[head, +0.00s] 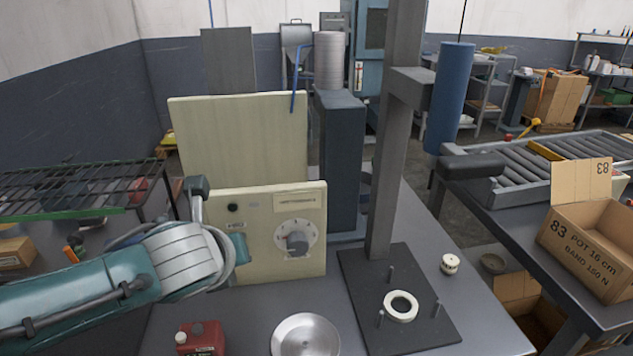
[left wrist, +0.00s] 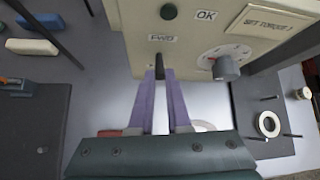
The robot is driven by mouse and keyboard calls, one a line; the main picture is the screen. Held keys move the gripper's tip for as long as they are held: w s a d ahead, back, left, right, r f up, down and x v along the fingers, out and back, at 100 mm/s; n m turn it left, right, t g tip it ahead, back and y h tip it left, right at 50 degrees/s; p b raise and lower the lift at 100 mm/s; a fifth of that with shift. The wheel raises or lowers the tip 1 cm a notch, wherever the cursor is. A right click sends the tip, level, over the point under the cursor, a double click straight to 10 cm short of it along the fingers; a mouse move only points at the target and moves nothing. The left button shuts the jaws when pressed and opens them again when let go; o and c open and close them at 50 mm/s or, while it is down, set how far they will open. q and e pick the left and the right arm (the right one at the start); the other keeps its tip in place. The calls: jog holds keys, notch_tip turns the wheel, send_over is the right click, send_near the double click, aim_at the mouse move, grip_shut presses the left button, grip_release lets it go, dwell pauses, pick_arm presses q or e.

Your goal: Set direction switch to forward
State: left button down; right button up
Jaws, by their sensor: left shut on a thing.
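The cream control box (head: 285,195) stands upright on the table in the head view, and its front face (left wrist: 140,20) fills the top of the left wrist view. A small black switch lever (left wrist: 159,66) sits on that face, just below the "FWD" label (left wrist: 162,38). My left gripper (left wrist: 160,82) has its purple fingers on either side of the lever and is shut on it. The lever's exact tilt is hard to tell. In the head view my left wrist is at the box's front and hides the switch. My right gripper is not in view.
A red container (head: 201,338) and a metal pan (head: 306,337) stand in front. A dark plate with pegs and a white ring (head: 401,306) lies right.

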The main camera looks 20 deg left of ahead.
pick_arm(q)
jog(key=p, duration=0.1)
jog(key=g+h+p, duration=0.1)
jog(key=r+g+p, duration=0.1)
jog(key=shift+w+a+r, duration=0.1)
jog(key=shift+w+a, duration=0.15)
jog(key=shift+w, duration=0.05)
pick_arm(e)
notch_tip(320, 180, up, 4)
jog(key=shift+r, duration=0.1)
pick_arm(q)
jog(key=shift+g+h, duration=0.3)
jog(key=c, duration=0.9)
grip_release()
jog(key=shift+r, duration=0.1)
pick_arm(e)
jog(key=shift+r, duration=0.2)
